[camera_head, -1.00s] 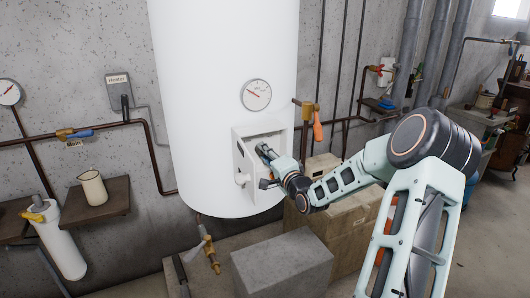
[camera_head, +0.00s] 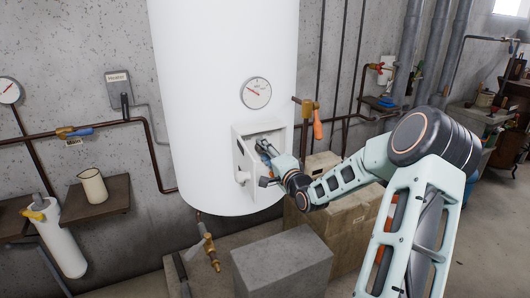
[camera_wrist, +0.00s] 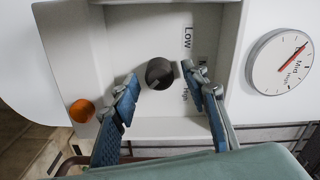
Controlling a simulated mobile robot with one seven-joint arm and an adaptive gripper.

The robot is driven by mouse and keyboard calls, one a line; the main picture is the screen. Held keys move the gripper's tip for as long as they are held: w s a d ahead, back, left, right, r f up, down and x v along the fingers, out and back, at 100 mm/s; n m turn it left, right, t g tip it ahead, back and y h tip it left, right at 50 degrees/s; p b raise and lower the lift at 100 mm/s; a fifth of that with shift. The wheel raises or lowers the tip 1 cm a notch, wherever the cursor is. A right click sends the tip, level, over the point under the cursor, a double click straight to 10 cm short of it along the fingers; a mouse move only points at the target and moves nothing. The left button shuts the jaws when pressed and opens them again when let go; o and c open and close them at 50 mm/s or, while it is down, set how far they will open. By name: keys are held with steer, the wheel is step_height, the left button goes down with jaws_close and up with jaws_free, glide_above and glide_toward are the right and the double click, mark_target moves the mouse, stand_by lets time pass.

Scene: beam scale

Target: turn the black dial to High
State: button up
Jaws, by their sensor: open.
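The black dial (camera_wrist: 159,73) sits on the back wall of a white recessed box (camera_head: 242,157) on the tank's front. In the wrist view the word Low (camera_wrist: 187,38) stands right of the dial, with other lettering partly hidden behind a finger. I cannot clearly tell which mark the dial points to. My gripper (camera_wrist: 164,82) is open, its blue-padded fingers on either side of the dial, with gaps between them and it. In the head view my gripper (camera_head: 268,150) reaches into the box and hides the dial.
The box walls closely surround my gripper. A gauge (camera_wrist: 279,61) is on the white tank (camera_head: 222,80). An orange-handled valve (camera_head: 318,124) is right of the box; a grey block (camera_head: 282,265) stands below.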

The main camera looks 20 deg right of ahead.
steer(key=s, duration=1.2)
steer(key=shift+d, duration=0.2)
steer(key=shift+f, duration=0.1)
